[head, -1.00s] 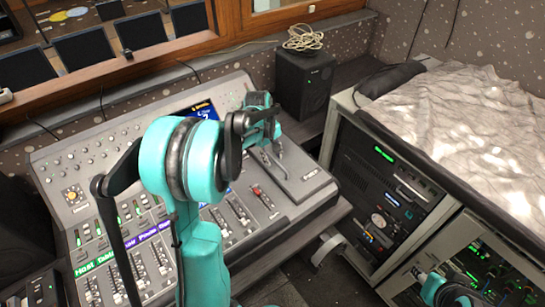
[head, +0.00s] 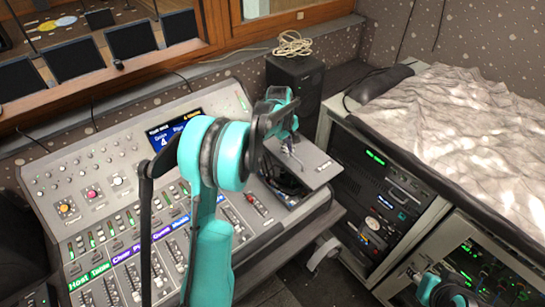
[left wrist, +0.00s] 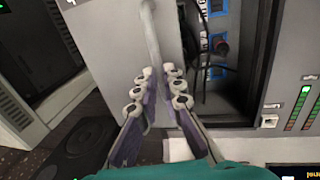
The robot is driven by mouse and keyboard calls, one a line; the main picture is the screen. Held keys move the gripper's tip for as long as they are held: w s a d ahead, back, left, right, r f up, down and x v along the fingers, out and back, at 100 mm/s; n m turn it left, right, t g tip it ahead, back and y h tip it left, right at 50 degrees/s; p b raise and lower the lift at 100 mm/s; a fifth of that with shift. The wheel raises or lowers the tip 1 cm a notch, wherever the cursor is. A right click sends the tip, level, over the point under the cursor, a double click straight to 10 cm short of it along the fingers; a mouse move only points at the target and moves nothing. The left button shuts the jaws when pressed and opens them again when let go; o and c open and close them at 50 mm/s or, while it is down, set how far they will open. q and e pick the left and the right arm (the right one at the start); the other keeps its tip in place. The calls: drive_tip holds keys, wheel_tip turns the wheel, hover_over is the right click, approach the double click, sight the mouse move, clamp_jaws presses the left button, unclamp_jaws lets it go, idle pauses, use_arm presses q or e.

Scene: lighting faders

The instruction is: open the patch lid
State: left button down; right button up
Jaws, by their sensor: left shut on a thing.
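The patch lid (head: 318,172) is a grey panel at the right end of the mixing console. It stands tilted up, with the dark patch bay (head: 284,180) showing under its left side. In the left wrist view, the lid (left wrist: 105,45) fills the upper left, and the open bay with blue-ringed sockets (left wrist: 218,48) is to its right. My left gripper (head: 286,138) is at the lid's handle. In the left wrist view, its fingers (left wrist: 160,92) are shut around the pale handle bar (left wrist: 151,35). My right gripper (head: 414,273) shows only in part at the lower right; its jaws are unclear.
The mixing console (head: 40,178) with faders and a screen (head: 172,128) lies left of the lid. A black speaker (head: 294,85) with a coiled cable stands behind it. An equipment rack (head: 385,195) is to the right, under a grey, rumpled surface (head: 450,110).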

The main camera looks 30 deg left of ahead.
sight(296, 154)
use_arm(q)
drive_tip(key=w, duration=0.1)
drive_tip(key=w+d, duration=0.1)
drive_tip(key=w, duration=0.2)
drive_tip(key=shift+d, duration=0.3)
drive_tip(key=c, duration=1.6)
unclamp_jaws()
drive_tip(key=shift+r, duration=0.15)
drive_tip(key=r, duration=0.3)
drive_tip(key=s+r, duration=0.1)
drive_tip(key=r, duration=0.3)
drive_tip(key=s+a+r, duration=0.1)
drive_tip(key=r, duration=0.3)
drive_tip(key=shift+r, duration=0.25)
drive_tip(key=shift+s, duration=0.1)
